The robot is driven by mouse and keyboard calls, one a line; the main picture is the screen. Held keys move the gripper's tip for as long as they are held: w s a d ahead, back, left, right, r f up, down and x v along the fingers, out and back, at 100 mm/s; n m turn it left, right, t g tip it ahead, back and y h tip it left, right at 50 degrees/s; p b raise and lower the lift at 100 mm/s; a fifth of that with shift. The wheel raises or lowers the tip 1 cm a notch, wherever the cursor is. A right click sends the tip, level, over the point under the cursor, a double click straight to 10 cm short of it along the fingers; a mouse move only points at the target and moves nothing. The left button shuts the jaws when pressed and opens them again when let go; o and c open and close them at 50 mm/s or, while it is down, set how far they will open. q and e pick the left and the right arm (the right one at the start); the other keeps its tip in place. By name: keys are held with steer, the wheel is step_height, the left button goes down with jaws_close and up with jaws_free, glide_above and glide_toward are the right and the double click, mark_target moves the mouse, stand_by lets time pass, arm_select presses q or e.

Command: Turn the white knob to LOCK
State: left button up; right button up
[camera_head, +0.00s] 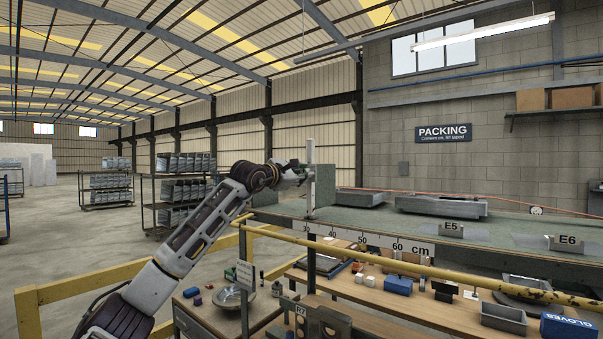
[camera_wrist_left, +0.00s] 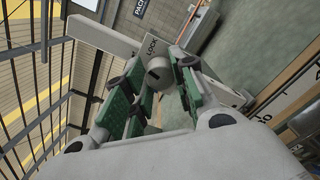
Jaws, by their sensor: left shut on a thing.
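The white knob (camera_wrist_left: 158,73) sits between my left gripper's green-padded fingers in the left wrist view. My left gripper (camera_wrist_left: 158,88) is shut on it. A pale plate (camera_wrist_left: 105,33) behind the knob carries the word LOCK just above it. I cannot tell for sure which way the knob points. In the head view my left gripper (camera_head: 303,174) is at a pale upright post (camera_head: 311,195) at the left end of the grey-green bench top; the knob is too small to make out there. My right gripper is not in view.
A yellow rail (camera_head: 400,262) crosses in front of the bench top (camera_head: 380,212). A wooden lower shelf (camera_head: 420,305) holds several small items, a grey bin (camera_head: 503,318) and a blue GLOVES box (camera_head: 566,327). Grey trays (camera_head: 440,207) stand on the bench top. Open floor lies left.

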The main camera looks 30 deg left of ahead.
arm_select(q)
steer(key=m+p, duration=0.1)
steer(key=m, duration=0.5)
steer(key=shift+m, duration=0.3)
stand_by(0.4)
steer(key=o, duration=1)
steer(key=shift+o, duration=0.2)
steer(key=shift+s, duration=0.15)
steer(key=s, duration=1.1)
steer(key=shift+s+a, duration=0.3)
steer(key=shift+a, duration=0.1)
